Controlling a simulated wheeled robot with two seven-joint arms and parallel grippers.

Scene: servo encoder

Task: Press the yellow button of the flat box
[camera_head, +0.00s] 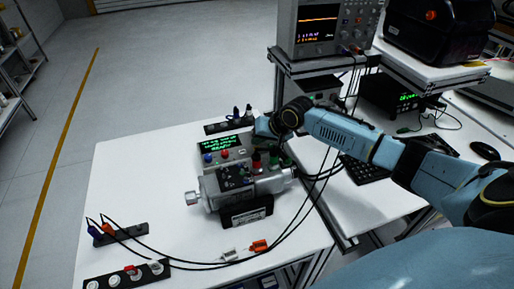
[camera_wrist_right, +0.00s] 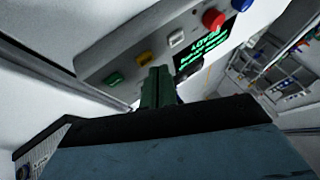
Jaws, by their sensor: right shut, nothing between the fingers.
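The flat box (camera_head: 213,147) lies on the white table behind the grey servo motor (camera_head: 240,185), with a green-lit display. In the right wrist view, the box (camera_wrist_right: 118,48) carries a row of buttons: green, yellow, white and red. The yellow button (camera_wrist_right: 145,59) sits between the green button (camera_wrist_right: 114,78) and the white button (camera_wrist_right: 176,38). My right gripper (camera_wrist_right: 158,72) is shut and empty, its fingertips just below the yellow button in that picture; whether they touch it I cannot tell. In the head view I cannot make out the yellow button clearly near my right gripper (camera_head: 264,128). My left gripper is not in view.
Black cables loop across the table by the motor. An orange connector (camera_head: 259,246) and black socket strips (camera_head: 120,234) lie toward the front. An oscilloscope (camera_head: 323,28) stands on a shelf behind. The table's left part is clear.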

